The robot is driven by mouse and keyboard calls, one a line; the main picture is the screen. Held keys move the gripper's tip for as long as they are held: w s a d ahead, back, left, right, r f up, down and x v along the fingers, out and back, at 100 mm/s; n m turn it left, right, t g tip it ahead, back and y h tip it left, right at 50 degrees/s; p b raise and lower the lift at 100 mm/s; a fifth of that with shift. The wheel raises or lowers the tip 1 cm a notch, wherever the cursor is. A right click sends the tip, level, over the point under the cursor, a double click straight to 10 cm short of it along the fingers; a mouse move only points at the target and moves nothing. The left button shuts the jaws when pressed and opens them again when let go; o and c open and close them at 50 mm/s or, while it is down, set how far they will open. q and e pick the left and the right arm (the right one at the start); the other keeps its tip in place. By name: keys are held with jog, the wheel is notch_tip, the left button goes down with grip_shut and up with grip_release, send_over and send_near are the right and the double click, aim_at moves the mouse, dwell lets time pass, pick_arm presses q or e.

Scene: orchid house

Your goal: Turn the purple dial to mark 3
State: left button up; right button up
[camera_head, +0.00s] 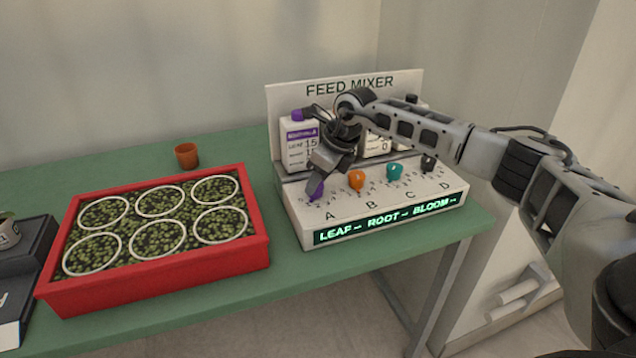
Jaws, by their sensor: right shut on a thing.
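The feed mixer (293,218) is a white console on the green table, with dials over the letters A, B, C and D. The purple dial (316,189) is the leftmost, above A. My right gripper (318,178) comes down from above and is shut on the purple dial, hiding its upper part. The small marks around the dial are too small to read, so its setting cannot be told. The orange dial (356,181), teal dial (394,172) and black dial (428,163) stand to its right. My left gripper is not in view.
A red tray (160,281) with several white rings stands left of the mixer. A small terracotta pot (187,156) stands behind it. Bottles, one with a purple label (299,150), stand at the mixer's back, close to my right gripper. A green screen (390,219) fronts the mixer.

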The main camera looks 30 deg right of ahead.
jog(key=n+y, duration=0.1)
jog(key=n, duration=0.1)
jog(key=shift+w+d+n+g+b, duration=0.1)
jog(key=shift+n+g+b, duration=0.2)
jog(key=shift+n+b, duration=0.1)
jog(key=n+b, duration=0.1)
jog(key=n, duration=0.1)
jog(key=shift+w+n+g+y, duration=0.1)
jog(key=shift+n+g+y, duration=0.2)
jog(key=shift+n+g, duration=0.1)
jog(key=shift+d+n+g+b, duration=0.1)
jog(key=shift+n+g+b, duration=0.3)
jog(key=shift+n, duration=0.8)
jog(key=shift+w+n+g+y+b, duration=0.1)
jog(key=shift+n+g+y+b, duration=0.35)
jog(key=shift+n, duration=0.65)
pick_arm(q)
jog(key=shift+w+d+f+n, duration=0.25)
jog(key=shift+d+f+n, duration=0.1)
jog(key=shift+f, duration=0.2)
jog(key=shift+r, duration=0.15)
pick_arm(e)
jog(key=shift+n, duration=0.4)
jog(key=o, duration=0.9)
jog(key=shift+c, duration=0.2)
jog(key=shift+o, duration=0.6)
